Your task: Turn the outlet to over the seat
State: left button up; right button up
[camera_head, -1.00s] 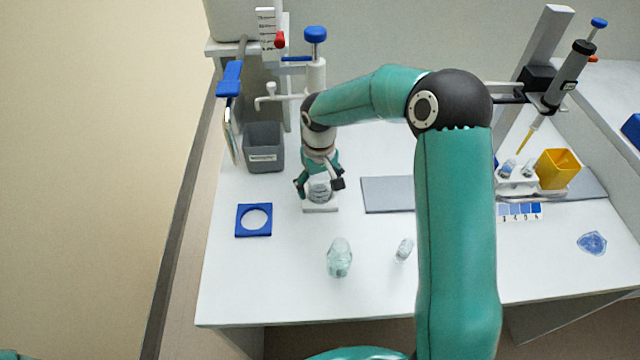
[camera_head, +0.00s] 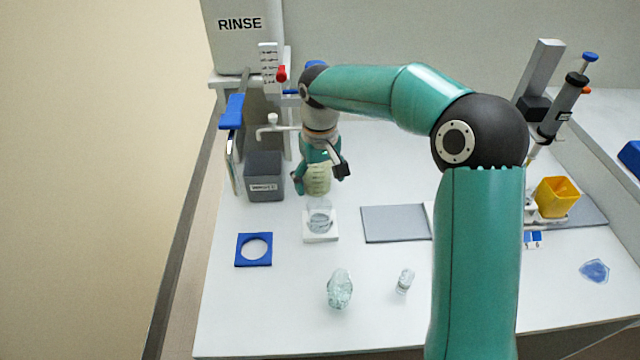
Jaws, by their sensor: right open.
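The outlet (camera_head: 280,129) is a thin white spout with a small knob. It points left from the dispenser, its tip near the grey bin and away from the seat. My left gripper is out of view.
A RINSE tank (camera_head: 240,45) with a red tap (camera_head: 282,74) stands back left, above a grey bin (camera_head: 264,178). A blue square frame (camera_head: 253,250), glass stopper-like pieces (camera_head: 340,289) and a grey plate (camera_head: 395,223) lie on the bench. A yellow cup (camera_head: 556,197) stands right.

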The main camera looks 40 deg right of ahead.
aim_at(272, 117)
jog(key=k, duration=1)
